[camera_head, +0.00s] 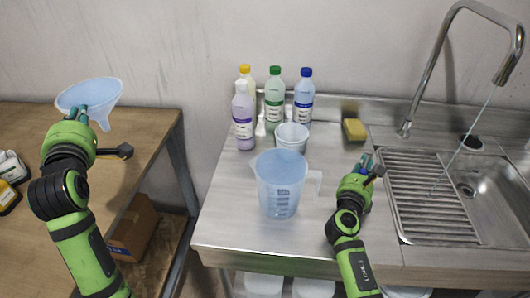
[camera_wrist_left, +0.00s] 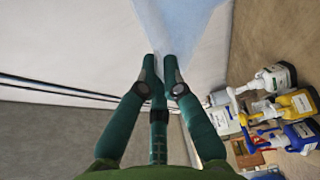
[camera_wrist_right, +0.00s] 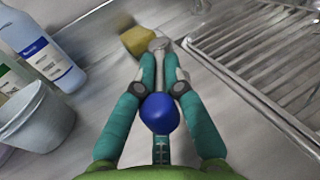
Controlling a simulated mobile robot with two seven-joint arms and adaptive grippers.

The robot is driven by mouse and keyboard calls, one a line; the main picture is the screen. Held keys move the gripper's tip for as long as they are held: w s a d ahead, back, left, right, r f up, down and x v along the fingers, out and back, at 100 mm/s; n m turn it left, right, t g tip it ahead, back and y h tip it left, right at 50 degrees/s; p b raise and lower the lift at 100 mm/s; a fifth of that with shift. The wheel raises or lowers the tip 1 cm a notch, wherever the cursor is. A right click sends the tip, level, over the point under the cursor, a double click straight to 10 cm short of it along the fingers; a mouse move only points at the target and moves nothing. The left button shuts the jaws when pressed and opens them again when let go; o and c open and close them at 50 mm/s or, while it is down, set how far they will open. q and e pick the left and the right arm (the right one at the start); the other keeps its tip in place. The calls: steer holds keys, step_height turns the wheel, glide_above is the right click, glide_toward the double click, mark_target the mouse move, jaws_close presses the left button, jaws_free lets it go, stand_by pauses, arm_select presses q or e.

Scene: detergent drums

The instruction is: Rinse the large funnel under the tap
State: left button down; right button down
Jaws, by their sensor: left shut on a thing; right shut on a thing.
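The large funnel (camera_head: 106,92) is translucent pale blue, wide mouth up and spout down, at the far left in the head view. My left gripper (camera_head: 84,108) is shut on it; in the left wrist view the fingertips (camera_wrist_left: 160,58) meet its pale blue wall (camera_wrist_left: 188,22). The tap (camera_head: 428,68) arches over the sink at the right, with a thin stream of water (camera_head: 466,138) falling from it. My right gripper (camera_head: 368,162) is shut on a round blue knob (camera_wrist_right: 159,113) left of the sink.
A measuring jug (camera_head: 278,190), a white cup (camera_head: 291,136) and several bottles (camera_head: 274,98) stand on the steel counter (camera_head: 225,215). A yellow sponge (camera_head: 354,130) lies behind my right gripper. A ribbed drainboard (camera_head: 432,200) adjoins the sink basin (camera_head: 498,190). The wooden table (camera_head: 150,125) is left.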

steer(key=shift+a+f, duration=0.1)
steer(key=shift+f, duration=0.1)
steer(key=c, duration=1.3)
jaws_free()
arm_select(q)
steer(key=shift+s+a, duration=0.15)
steer(key=shift+s, duration=0.05)
arm_select(e)
steer(key=shift+s+r, duration=0.15)
steer(key=shift+r, duration=0.1)
steer(key=shift+s+a+f, duration=0.1)
steer(key=shift+s+a, duration=0.05)
steer(key=v, duration=1.1)
steer(key=shift+s+a, duration=0.15)
steer(key=shift+s, duration=0.2)
arm_select(q)
steer(key=shift+w, duration=0.1)
